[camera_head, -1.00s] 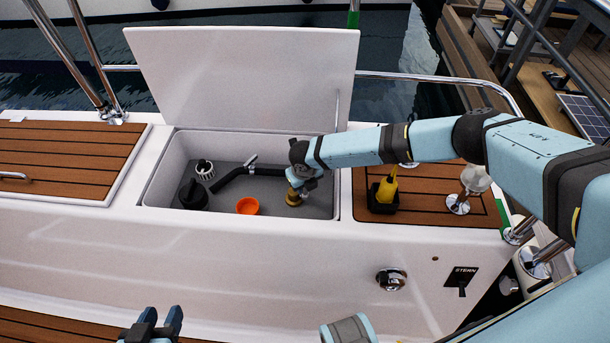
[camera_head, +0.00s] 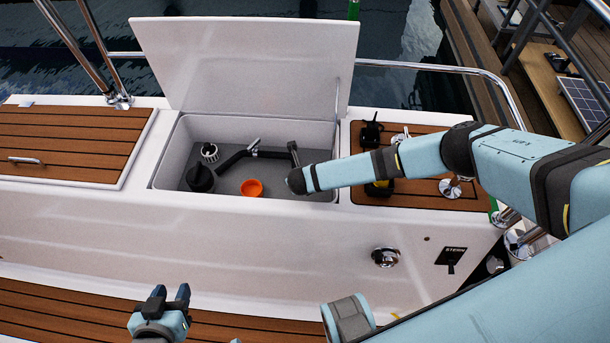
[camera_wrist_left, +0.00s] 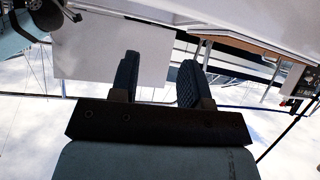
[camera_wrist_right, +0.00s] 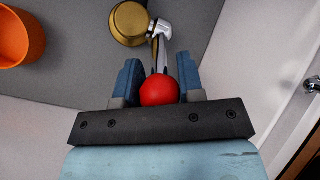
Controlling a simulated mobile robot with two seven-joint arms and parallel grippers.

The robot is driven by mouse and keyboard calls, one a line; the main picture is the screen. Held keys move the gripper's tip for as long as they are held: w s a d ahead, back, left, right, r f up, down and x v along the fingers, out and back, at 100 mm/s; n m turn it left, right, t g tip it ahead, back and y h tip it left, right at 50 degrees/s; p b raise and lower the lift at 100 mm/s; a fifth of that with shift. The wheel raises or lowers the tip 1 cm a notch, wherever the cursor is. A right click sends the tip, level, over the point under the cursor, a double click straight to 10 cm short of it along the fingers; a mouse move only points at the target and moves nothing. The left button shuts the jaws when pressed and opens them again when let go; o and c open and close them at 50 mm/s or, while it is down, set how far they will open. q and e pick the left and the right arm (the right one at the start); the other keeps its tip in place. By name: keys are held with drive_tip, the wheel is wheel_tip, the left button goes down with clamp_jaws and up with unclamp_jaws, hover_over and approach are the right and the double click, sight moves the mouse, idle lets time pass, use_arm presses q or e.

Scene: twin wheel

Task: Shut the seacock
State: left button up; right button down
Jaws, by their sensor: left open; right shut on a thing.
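The seacock's brass body (camera_wrist_right: 131,22) shows in the right wrist view, with a chrome lever (camera_wrist_right: 163,45) running from it to a red ball knob (camera_wrist_right: 158,90). My right gripper (camera_wrist_right: 160,77) is shut on the red knob, with a blue finger on each side. In the head view my right arm reaches into the open locker (camera_head: 163,172), and its forearm hides the gripper, the knob and the brass body. My left gripper (camera_head: 170,298) is open and empty, low in front of the white side wall. It also shows in the left wrist view (camera_wrist_left: 158,66).
The locker also holds an orange cup (camera_head: 251,188), a black hose (camera_head: 232,161), a black object (camera_head: 199,179) and a white ribbed one (camera_head: 209,152). Its white lid (camera_head: 245,60) stands open behind. A black item (camera_head: 371,132) stands on the teak at right.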

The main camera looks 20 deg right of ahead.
use_arm(q)
drive_tip(key=shift+f, duration=0.1)
use_arm(e)
drive_tip(key=shift+s+f, duration=0.1)
drive_tip(key=shift+s, duration=0.05)
drive_tip(key=c, duration=0.7)
unclamp_jaws()
drive_tip(key=shift+c, duration=0.2)
use_arm(q)
drive_tip(key=shift+r, duration=0.25)
drive_tip(key=r+p, duration=0.1)
drive_tip(key=p, duration=0.3)
drive_tip(key=shift+s+a+r, duration=0.1)
use_arm(e)
drive_tip(key=v, duration=1.4)
drive_tip(key=shift+d, duration=0.1)
